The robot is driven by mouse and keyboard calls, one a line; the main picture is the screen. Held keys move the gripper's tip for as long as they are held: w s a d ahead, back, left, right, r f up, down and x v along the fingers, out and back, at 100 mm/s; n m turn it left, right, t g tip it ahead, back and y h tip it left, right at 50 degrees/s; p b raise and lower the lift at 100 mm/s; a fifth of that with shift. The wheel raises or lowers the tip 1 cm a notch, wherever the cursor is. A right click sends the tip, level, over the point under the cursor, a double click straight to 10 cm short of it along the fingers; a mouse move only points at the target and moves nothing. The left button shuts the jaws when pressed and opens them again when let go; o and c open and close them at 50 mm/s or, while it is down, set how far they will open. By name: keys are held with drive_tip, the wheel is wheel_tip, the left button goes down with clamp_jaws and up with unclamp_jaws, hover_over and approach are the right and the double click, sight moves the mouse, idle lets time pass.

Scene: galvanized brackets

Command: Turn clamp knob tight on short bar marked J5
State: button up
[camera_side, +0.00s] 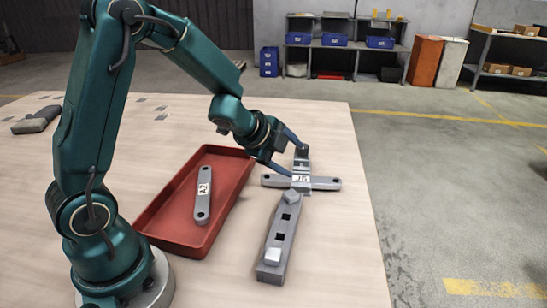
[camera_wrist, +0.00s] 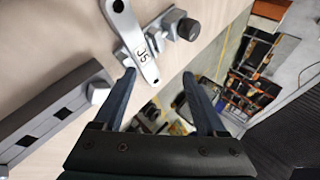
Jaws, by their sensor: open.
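In the wrist view the J5 bar (camera_wrist: 128,28) is upper centre, beyond my fingers. A clamp sits at the bar, with a dark knob (camera_wrist: 187,27) at its outer end; the knob (camera_side: 301,150) also shows in the side view. My gripper (camera_side: 291,158) is close to the bar and clamp, and its contact with them cannot be told. In the wrist view my gripper (camera_wrist: 159,75) has its fingers apart with nothing between them.
A red tray (camera_side: 148,222) left of the rail holds a grey bar marked A2 (camera_side: 203,205). A dark grey object (camera_side: 37,120) lies far left. The table's right edge is close to the rail. Shelves (camera_side: 340,62) stand behind.

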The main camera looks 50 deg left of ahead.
drive_tip(key=w+r+n+t, duration=0.2)
drive_tip(key=w+r+n, duration=0.15)
drive_tip(key=n, duration=0.55)
wheel_tip(320, 180, up, 5)
drive_tip(key=n+t+y, duration=0.2)
drive_tip(key=n+y, duration=0.1)
drive_tip(key=n, duration=0.6)
hover_over(302, 150)
drive_tip(key=s, duration=0.3)
drive_tip(key=f, duration=1)
drive_tip(key=shift+s+d+f, duration=0.1)
drive_tip(key=shift+s+f, duration=0.1)
drive_tip(key=shift+w+f, duration=0.2)
drive_tip(key=shift+f, duration=0.15)
drive_tip(key=shift+x, duration=2.4)
